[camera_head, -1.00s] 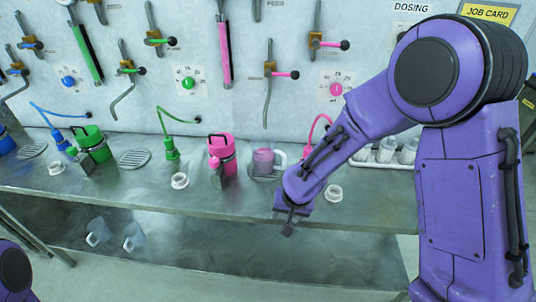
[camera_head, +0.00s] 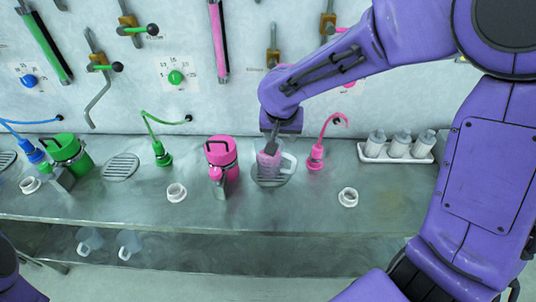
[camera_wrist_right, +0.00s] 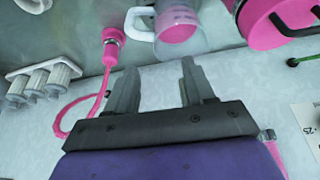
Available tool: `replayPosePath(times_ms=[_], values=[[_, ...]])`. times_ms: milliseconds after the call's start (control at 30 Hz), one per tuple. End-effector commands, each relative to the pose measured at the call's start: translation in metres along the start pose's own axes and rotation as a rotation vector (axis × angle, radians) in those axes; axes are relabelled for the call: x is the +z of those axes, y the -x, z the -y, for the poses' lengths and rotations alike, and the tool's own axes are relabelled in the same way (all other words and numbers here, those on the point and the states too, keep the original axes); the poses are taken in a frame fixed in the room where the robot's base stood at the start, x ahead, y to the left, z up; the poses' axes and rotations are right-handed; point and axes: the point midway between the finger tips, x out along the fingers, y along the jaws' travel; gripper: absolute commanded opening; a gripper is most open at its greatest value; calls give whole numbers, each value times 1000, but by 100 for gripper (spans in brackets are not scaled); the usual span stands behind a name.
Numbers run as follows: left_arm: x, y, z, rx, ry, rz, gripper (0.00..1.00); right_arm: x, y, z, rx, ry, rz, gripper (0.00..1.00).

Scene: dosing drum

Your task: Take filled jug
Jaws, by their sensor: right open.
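A clear jug with pink contents (camera_head: 268,165) and a white handle stands upright on a round drain grate (camera_head: 270,181) on the bench. It also shows at the top of the right wrist view (camera_wrist_right: 180,30), its handle to the left. My right gripper (camera_head: 271,140) is above the jug's back side and overlaps its top in the head view. In the right wrist view my right gripper (camera_wrist_right: 158,66) has its fingers apart, nothing between them, pointing towards the jug. Whether a finger touches the jug I cannot tell. My left gripper is out of view.
A pink drum (camera_head: 222,158) stands left of the jug. A pink hose nozzle (camera_head: 316,157) is close to its right. A white tray of bottles (camera_head: 396,150) is farther right. White rings (camera_head: 348,197) lie in front. Levers on the wall (camera_head: 272,60) hang behind my right gripper.

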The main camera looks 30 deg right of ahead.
Motion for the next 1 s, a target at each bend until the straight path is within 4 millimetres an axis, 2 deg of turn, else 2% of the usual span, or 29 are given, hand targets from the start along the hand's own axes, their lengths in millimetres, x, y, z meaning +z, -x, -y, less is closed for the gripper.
replayPosePath(times_ms=[33, 267, 500, 767, 900, 933, 1000], values=[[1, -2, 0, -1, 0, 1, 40, 1, -12, -3, 3, -4, 4, 53], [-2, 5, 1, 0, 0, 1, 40, -2, -40, -9, 7, -14, 5, 53], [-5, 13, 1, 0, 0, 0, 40, -6, -80, -8, 5, -11, 3, 53], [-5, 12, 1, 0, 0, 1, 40, -6, -84, -6, 3, -10, 0, 53], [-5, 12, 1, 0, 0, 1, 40, -6, -84, -6, 3, -9, 0, 8], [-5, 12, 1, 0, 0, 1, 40, -6, -84, -6, 3, -9, 0, 0], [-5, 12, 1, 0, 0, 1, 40, -6, -84, -6, 3, -9, 1, 0]])
